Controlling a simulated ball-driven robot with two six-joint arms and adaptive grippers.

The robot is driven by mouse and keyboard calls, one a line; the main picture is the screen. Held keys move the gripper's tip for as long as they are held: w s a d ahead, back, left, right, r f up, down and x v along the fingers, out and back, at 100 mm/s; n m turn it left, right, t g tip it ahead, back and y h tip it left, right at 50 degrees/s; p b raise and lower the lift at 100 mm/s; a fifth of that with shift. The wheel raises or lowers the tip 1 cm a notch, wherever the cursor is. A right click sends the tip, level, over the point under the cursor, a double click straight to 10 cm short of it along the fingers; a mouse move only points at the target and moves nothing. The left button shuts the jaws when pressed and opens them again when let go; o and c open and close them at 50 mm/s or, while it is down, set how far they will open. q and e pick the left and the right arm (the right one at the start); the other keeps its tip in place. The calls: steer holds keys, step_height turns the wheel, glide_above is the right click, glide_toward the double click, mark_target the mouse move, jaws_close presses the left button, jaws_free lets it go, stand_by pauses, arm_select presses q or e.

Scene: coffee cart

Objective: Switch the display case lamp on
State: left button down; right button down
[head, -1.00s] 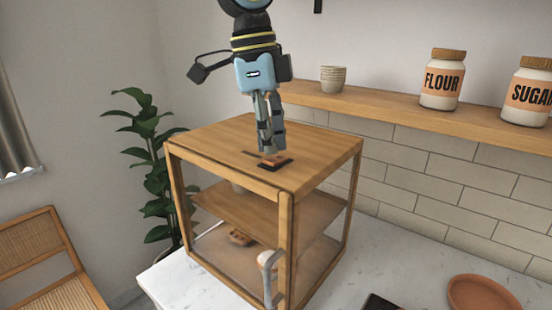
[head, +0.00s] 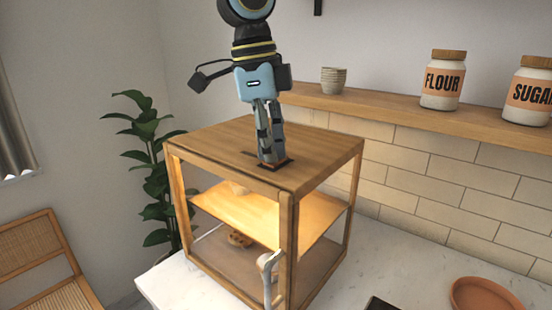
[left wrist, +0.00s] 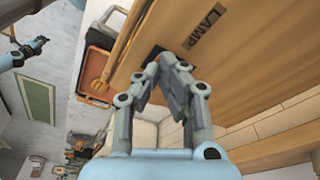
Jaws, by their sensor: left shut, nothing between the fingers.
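The display case (head: 225,140) is a wooden-framed box with clear sides and a shelf. Its inside is lit with a warm glow on the shelf (head: 250,215). The lamp switch (head: 288,164) is a small dark plate on the case top, partly hidden by my fingers. My left gripper (head: 272,158) is shut and empty, pointing down with its fingertips at the switch. In the left wrist view, the closed fingers (left wrist: 166,58) are at the dark plate, near a "LAMP" label (left wrist: 205,22) on the wood. My right gripper is not visible in the head view.
A handle (head: 269,270) sticks out at the case's front corner. A shelf (head: 390,113) with a cup stack (head: 333,80), flour jar (head: 442,80) and sugar jar (head: 527,90) runs behind. A terracotta plate (head: 485,294) lies on the white counter (head: 400,265).

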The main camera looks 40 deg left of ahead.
arm_select(q)
steer(key=shift+r, duration=0.1)
step_height(320, 180, up, 5)
steer(key=p, duration=0.4)
steer(key=shift+p, duration=0.3)
steer(key=shift+w+r, duration=0.1)
steer(key=shift+r, duration=0.85)
